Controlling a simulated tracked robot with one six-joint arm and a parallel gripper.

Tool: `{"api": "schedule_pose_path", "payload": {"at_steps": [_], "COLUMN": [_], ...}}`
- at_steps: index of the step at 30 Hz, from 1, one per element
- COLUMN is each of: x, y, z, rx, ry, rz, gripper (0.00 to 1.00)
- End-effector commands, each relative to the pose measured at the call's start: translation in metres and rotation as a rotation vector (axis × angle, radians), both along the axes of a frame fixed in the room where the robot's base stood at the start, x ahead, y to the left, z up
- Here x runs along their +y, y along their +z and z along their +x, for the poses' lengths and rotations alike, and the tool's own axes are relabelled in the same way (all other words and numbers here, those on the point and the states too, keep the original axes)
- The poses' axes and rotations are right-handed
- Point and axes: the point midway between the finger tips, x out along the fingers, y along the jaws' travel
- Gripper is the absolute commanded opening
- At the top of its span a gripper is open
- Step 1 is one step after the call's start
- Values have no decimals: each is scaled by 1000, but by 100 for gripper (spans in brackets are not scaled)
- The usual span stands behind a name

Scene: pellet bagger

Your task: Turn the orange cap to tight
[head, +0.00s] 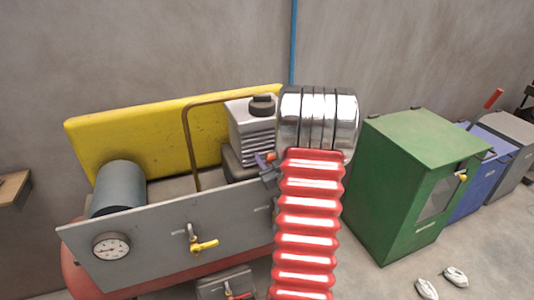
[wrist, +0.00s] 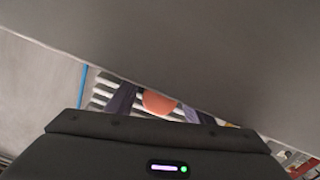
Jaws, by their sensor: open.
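The orange cap (wrist: 158,102) is a round orange disc in the wrist view, in front of a pale ribbed surface. Its lower edge is hidden by the dark body of my gripper. My gripper (wrist: 157,108) is open, with one dark finger on each side of the cap. I cannot tell whether the fingers touch it. In the head view a small bit of orange (head: 271,156) shows beside my gripper (head: 266,170), near the grey finned engine block (head: 250,130). My red ribbed arm and its shiny wrist hide what lies behind.
A grey panel with a pressure gauge (head: 111,247) and a yellow-handled valve (head: 204,245) stands in front of the machine. A yellow guard (head: 150,125) stands behind it. A green cabinet (head: 400,190) is close on the right. A large grey surface (wrist: 190,45) fills much of the wrist view.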

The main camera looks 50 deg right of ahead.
Motion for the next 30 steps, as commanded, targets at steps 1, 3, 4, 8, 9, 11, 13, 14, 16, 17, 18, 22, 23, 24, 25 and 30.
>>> {"api": "schedule_pose_path", "payload": {"at_steps": [1, 3, 4, 8, 9, 11, 13, 14, 16, 17, 18, 22, 23, 24, 25, 30], "x": [0, 0, 0, 0, 0, 0, 0, 0, 0, 0, 0, 0, 0, 0, 1, 1], "y": [0, 0, 0, 0, 0, 0, 0, 0, 0, 0, 0, 0, 0, 0, 0, 0], "z": [1, 1, 1, 1, 1, 1, 1, 1, 1, 1, 1, 1, 1, 1, 1, 1], "rx": [0, 0, 0, 0, 0, 0, 0, 0, 0, 0, 0, 0, 0, 0, 0, -4], "ry": [0, 0, 0, 0, 0, 0, 0, 0, 0, 1, 1, 1, 1, 2, 2, 2], "rz": [0, 0, 0, 0, 0, 0, 0, 0, 0, 0, 0, 0, 0, 0, 0, 7], "gripper": [48, 48, 48, 47, 44, 40, 35, 33, 28, 26, 23, 14, 12, 9, 9, 9]}}
